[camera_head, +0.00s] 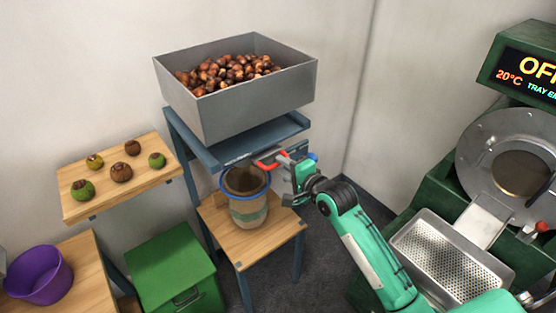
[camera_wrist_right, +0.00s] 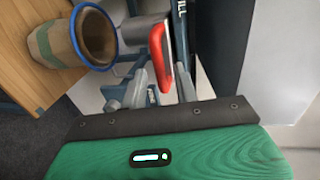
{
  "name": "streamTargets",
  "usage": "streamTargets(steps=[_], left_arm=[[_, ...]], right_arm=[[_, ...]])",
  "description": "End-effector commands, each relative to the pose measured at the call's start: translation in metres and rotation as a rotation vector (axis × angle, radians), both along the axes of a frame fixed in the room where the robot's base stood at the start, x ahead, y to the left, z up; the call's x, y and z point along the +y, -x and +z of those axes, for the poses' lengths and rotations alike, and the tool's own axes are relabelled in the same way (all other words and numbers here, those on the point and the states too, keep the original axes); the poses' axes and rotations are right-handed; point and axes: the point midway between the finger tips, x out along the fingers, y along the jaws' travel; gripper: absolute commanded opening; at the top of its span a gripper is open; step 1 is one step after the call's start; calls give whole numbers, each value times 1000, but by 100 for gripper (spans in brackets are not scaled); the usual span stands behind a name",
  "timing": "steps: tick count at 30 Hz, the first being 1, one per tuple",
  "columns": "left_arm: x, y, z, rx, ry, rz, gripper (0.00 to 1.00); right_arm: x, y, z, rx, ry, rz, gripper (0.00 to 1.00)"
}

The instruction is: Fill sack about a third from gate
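The sack (camera_head: 249,212), tan with a green band and a blue ring at its mouth, stands upright under the hopper (camera_head: 240,109). Its mouth looks dark inside, and no chestnuts can be made out there. The grey hopper holds many chestnuts (camera_head: 227,73). The gate's red handle (camera_head: 268,160) sticks out below the hopper, above the sack's right side. My right gripper (camera_head: 286,168) is at this handle. In the right wrist view the red handle (camera_wrist_right: 159,58) lies between the spread fingers (camera_wrist_right: 163,84), and the sack (camera_wrist_right: 55,45) is at the upper left.
A wooden stand (camera_head: 282,225) carries the sack. On the left are a wooden shelf (camera_head: 135,174) with several husked pieces, a purple bowl (camera_head: 40,277) and a green box (camera_head: 172,265). A green roaster (camera_head: 450,197) with a perforated tray (camera_head: 450,262) stands on the right.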

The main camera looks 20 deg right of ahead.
Motion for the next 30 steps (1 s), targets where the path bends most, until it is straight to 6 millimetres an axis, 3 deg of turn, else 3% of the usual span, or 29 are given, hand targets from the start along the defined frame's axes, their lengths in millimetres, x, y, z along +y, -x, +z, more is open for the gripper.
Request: streamTargets(steps=[7, 18, 19, 24, 30], left_arm=[[2, 0, 8, 0, -1, -1, 36], [2, 0, 8, -1, -3, -1, 36], [2, 0, 8, -1, -3, -1, 36], [2, 0, 8, -1, -3, -1, 36], [2, -1, 9, -1, -3, -1, 36]], right_arm=[[9, -25, -5, 1, 1, 0, 30], [11, -29, -7, 1, 1, 0, 30], [11, -29, -7, 1, 1, 0, 28], [11, -29, -7, 1, 1, 0, 0], [10, -28, -7, 2, 2, 0, 0]])
